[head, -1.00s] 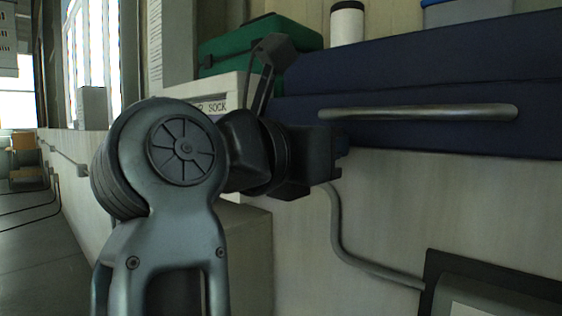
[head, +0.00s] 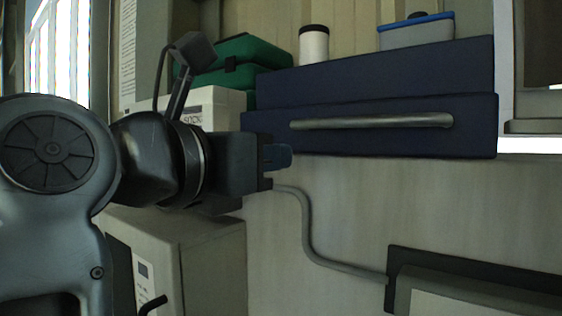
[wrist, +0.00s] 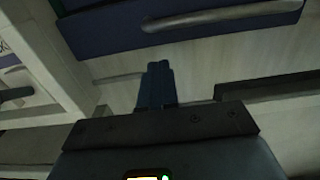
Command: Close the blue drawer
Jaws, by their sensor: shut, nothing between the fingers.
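The blue drawer (head: 470,130) is a dark navy front with a long metal bar handle (head: 372,121). It juts out a little from the dark blue cabinet body (head: 400,72) above and behind it. In the wrist view the drawer (wrist: 105,30) and its handle (wrist: 225,15) show along the top. My gripper (head: 284,157) is shut and empty. In the head view it appears at the drawer's lower left, left of the handle. In the wrist view its fingertips (wrist: 158,68) are below the handle, apart from it.
A white cylinder with a black lid (head: 314,45) and a blue-lidded container (head: 417,33) stand on top of the cabinet. A green case (head: 228,62) is at left. A grey pipe (head: 308,235) runs down the wall to a dark-framed panel (head: 393,278). A beige box (head: 212,262) stands below my arm.

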